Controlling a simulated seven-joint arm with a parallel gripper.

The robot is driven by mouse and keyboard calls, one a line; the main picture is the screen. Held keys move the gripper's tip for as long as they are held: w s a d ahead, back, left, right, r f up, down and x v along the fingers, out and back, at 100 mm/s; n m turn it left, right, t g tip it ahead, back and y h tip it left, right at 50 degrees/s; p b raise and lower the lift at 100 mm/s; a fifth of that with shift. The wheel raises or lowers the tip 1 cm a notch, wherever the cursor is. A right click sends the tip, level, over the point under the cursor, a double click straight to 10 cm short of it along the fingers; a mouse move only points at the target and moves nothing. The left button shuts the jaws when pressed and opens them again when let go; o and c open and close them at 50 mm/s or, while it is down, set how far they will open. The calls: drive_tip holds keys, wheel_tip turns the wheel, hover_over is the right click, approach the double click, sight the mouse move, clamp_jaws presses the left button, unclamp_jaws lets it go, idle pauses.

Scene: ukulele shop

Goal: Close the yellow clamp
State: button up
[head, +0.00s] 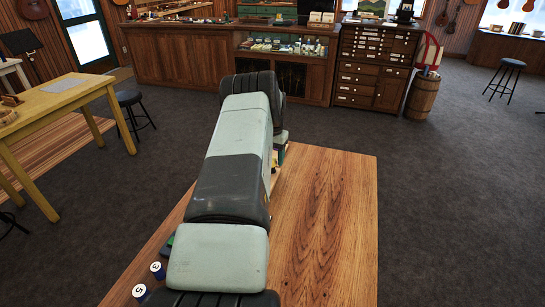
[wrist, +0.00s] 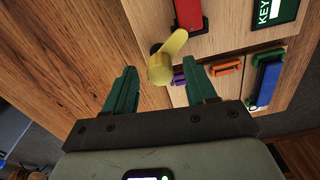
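The yellow clamp (wrist: 162,66) shows in the wrist view as a rounded knob with a short lever slanting up to the right, at a wooden panel. My gripper (wrist: 160,72) is open, with its teal fingers apart. The yellow clamp appears in the gap between the fingertips, and nothing is gripped. I cannot tell whether either finger touches it. In the head view my arm hides most of the clamp area; only a small yellow patch shows beside the arm's far end.
Around the clamp are a red handle (wrist: 188,14), a purple piece (wrist: 178,78), an orange piece (wrist: 227,66), a blue piece (wrist: 267,84) and a KEY sign (wrist: 272,12).

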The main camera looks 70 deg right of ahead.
wheel_tip(320, 180, up, 11)
idle(0.7)
drive_tip(key=shift+f, duration=0.1)
